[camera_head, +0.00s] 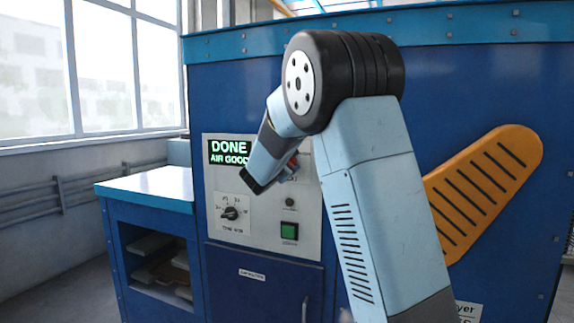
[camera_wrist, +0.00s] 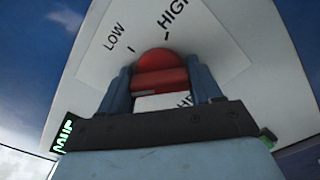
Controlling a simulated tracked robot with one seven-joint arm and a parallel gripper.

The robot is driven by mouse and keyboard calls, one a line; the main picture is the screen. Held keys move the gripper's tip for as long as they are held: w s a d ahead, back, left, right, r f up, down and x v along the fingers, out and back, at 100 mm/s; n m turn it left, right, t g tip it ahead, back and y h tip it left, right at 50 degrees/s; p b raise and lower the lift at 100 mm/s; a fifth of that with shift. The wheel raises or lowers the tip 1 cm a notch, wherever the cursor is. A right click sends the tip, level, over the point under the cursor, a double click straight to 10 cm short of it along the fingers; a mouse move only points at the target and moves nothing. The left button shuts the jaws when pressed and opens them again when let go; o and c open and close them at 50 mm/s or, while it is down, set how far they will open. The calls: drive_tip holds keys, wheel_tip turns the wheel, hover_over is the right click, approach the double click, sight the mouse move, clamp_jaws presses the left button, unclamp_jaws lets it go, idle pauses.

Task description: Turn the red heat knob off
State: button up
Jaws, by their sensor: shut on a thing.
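The red heat knob (camera_wrist: 160,66) sits on a white label plate (camera_wrist: 97,63) marked LOW and HIGH, each with a tick line. My gripper (camera_wrist: 162,80) has its two blue-grey fingers on either side of the knob and is shut on it. Part of the lettering below the knob shows between the fingers; the rest is hidden. Which mark the knob points to cannot be told. In the head view a bit of the red knob (camera_head: 293,162) shows past my gripper (camera_head: 286,173), with my wrist and arm covering most of it.
The control panel (camera_head: 268,228) has a green-lit display (camera_head: 229,152) reading DONE and AIR GOOD, a black time dial (camera_head: 231,213) and a green button (camera_head: 289,231). A side bench (camera_head: 150,187) stands left. An orange slotted part (camera_head: 487,187) is at right.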

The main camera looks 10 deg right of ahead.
drive_tip(key=shift+a+f+n, duration=0.15)
drive_tip(key=shift+f+n, duration=0.25)
drive_tip(key=shift+n, duration=0.5)
drive_tip(key=o, duration=0.7)
drive_tip(key=shift+s, duration=0.1)
drive_tip(key=o, duration=0.3)
drive_tip(key=shift+a, duration=0.1)
drive_tip(key=shift+o, duration=0.3)
drive_tip(key=shift+r, duration=0.2)
drive_tip(key=v, duration=1.3)
drive_tip(key=shift+s, duration=0.25)
drive_tip(key=shift+a, duration=0.1)
